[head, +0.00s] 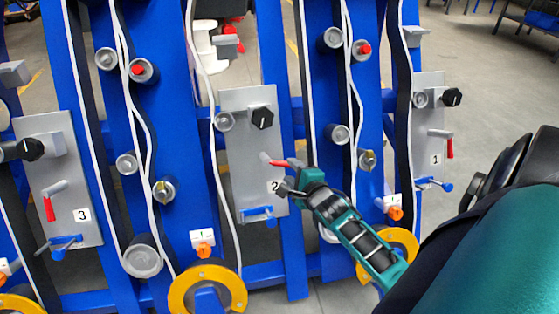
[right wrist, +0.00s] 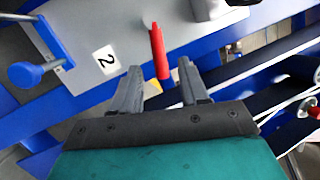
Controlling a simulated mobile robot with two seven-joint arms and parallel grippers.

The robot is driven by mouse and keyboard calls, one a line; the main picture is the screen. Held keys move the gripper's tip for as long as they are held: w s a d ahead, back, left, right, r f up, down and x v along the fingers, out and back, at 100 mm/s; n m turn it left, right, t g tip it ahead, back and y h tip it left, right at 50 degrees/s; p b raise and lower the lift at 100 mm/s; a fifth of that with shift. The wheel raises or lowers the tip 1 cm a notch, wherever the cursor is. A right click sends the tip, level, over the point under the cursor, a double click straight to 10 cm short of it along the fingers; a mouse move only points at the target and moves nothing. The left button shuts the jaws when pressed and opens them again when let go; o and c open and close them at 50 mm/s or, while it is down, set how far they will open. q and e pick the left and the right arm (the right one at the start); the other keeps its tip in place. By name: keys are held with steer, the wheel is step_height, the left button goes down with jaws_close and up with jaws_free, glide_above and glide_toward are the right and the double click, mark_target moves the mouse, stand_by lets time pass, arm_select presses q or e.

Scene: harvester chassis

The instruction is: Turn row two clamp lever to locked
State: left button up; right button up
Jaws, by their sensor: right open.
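The row two plate (head: 235,160) is grey and bears the label 2. Its clamp lever (head: 277,162) has a red handle that points right, roughly level, in the head view. My right gripper (head: 291,179) is open at the handle's right end. In the right wrist view the red lever (right wrist: 158,45) reaches in between the two spread fingers (right wrist: 159,78), with its tip between them. Gaps show on both sides, so the fingers are not closed on it. My left gripper is out of view.
The row three lever (head: 49,208) and the row one lever (head: 450,147) hang downward. A black knob (head: 262,118) sits above the row two lever, and a blue clamp (head: 257,213) sits below it. Blue beams (head: 268,75) and white cables flank the plate.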

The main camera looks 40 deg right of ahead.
mark_target(285, 166)
steer(key=b+x, duration=0.2)
steer(key=x, duration=0.5)
steer(key=shift+w+f, duration=0.1)
steer(key=shift+w, duration=0.2)
steer(key=shift+c, duration=0.2)
jaws_close()
